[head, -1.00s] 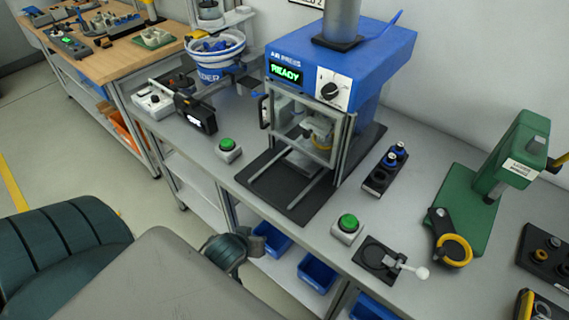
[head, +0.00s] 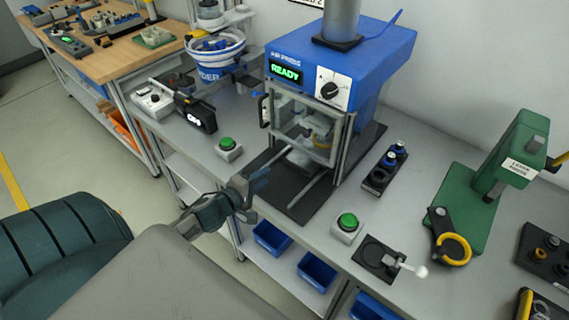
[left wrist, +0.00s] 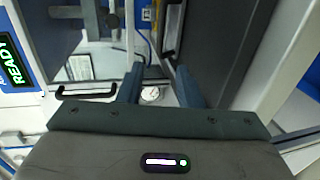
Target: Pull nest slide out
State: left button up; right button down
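The blue air press (head: 385,50) shows READY in green on its front. Its clear guard door (head: 298,138) stands in front of the nest, and a yellow part (head: 322,142) shows dimly behind it. Two grey slide rails (head: 312,191) run forward over the black base plate (head: 297,206). My right gripper is not in view.
Green buttons stand left (head: 228,147) and right (head: 347,226) of the base plate. A lever with a white knob (head: 421,271) is at front right. A black rack (head: 383,172) stands right of the press, a green lever press (head: 490,185) farther right. Blue bins (head: 272,237) sit below.

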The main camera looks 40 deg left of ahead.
aim_at(287, 162)
pick_arm(q)
jog(key=shift+b+x, duration=0.75)
jog(key=shift+x, duration=0.6)
jog(key=b+x, duration=0.2)
jog(key=x, duration=0.5)
jog(key=shift+w+f, duration=0.15)
jog(key=shift+w, duration=0.3)
grip_shut()
